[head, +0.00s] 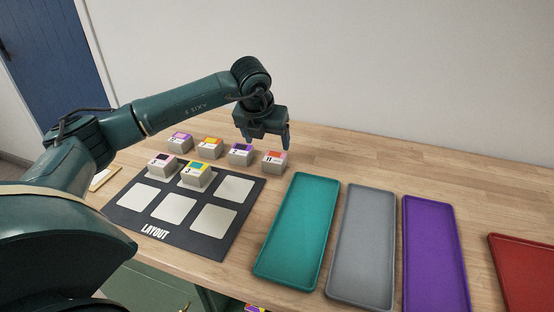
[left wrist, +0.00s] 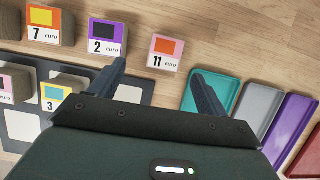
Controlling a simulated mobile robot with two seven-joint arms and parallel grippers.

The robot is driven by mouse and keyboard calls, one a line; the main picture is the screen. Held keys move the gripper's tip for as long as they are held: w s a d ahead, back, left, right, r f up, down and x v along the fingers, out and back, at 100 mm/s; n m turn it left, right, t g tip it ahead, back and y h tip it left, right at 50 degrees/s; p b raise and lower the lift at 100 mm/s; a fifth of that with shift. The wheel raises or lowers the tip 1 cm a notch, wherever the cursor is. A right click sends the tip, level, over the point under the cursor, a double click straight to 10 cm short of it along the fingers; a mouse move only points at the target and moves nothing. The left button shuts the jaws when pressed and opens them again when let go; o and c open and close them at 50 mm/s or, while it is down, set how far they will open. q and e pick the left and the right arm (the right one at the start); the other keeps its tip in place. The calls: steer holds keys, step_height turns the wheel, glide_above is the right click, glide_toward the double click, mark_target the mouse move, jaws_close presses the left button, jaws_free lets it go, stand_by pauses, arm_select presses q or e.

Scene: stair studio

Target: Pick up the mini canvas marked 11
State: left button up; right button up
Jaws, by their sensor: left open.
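The mini canvas marked 11 (head: 274,160) is a small block with an orange-red patch on its face. It stands on the wooden table, at the right end of the back row of blocks. In the left wrist view the canvas marked 11 (left wrist: 166,52) shows beyond the fingertips, between their two lines. My left gripper (head: 265,143) is open and empty, above the table close to this canvas. Its two fingers also show in the left wrist view (left wrist: 158,72), apart from each other. My right gripper is not in view.
The canvas marked 2 (left wrist: 106,37) stands just left of 11, and the canvas marked 7 (left wrist: 50,24) farther left. A dark layout board (head: 183,231) lies in front, with two blocks on it. Teal (head: 297,230), grey (head: 364,243), purple (head: 434,255) and red (head: 522,270) trays lie to the right.

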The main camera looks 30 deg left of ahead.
mark_target(274, 156)
arm_select(q)
steer(key=x, duration=0.3)
steer(key=shift+w+f, duration=0.15)
steer(key=shift+f, duration=0.1)
steer(key=x, duration=0.3)
steer(key=d+x, duration=0.1)
steer(key=shift+w+a+f+p, duration=0.1)
steer(key=shift+w+f+p, duration=0.15)
steer(key=shift+f+p, duration=0.15)
steer(key=shift+w+f, duration=0.15)
steer(key=shift+f, duration=0.1)
steer(key=shift+c, duration=0.3)
steer(key=shift+a, duration=0.1)
steer(key=c, duration=1)
steer(key=shift+r, duration=0.1)
